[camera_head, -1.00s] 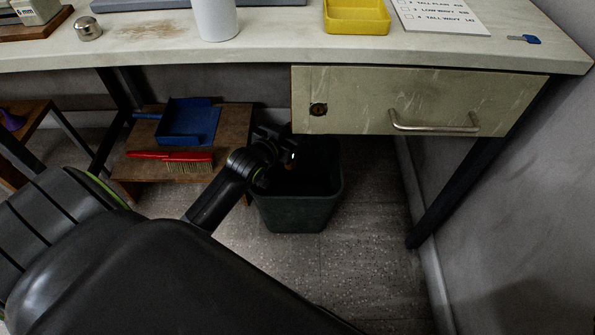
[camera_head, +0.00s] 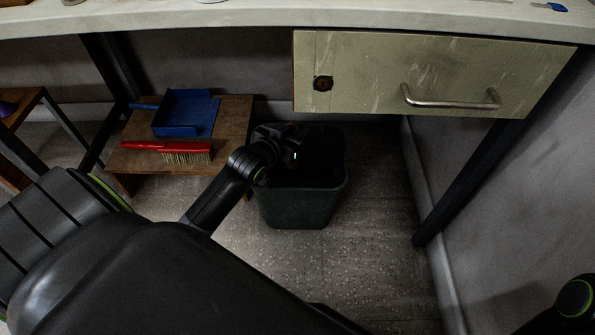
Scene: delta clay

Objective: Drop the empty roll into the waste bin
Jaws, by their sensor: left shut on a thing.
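The waste bin (camera_head: 300,207) is a dark, open-topped bin on the floor under the drawer. My left gripper (camera_head: 293,153) is over the left back part of its opening, with the arm coming in from the left. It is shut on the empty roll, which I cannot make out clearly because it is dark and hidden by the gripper. The inside of the bin is too dark to read. My right gripper is out of view; only a part of my right arm shows at the lower right edge.
A low wooden stool (camera_head: 235,120) left of the bin carries a blue dustpan (camera_head: 186,114) and a red brush (camera_head: 165,148). A dark table leg (camera_head: 465,165) and the wall bound the right.

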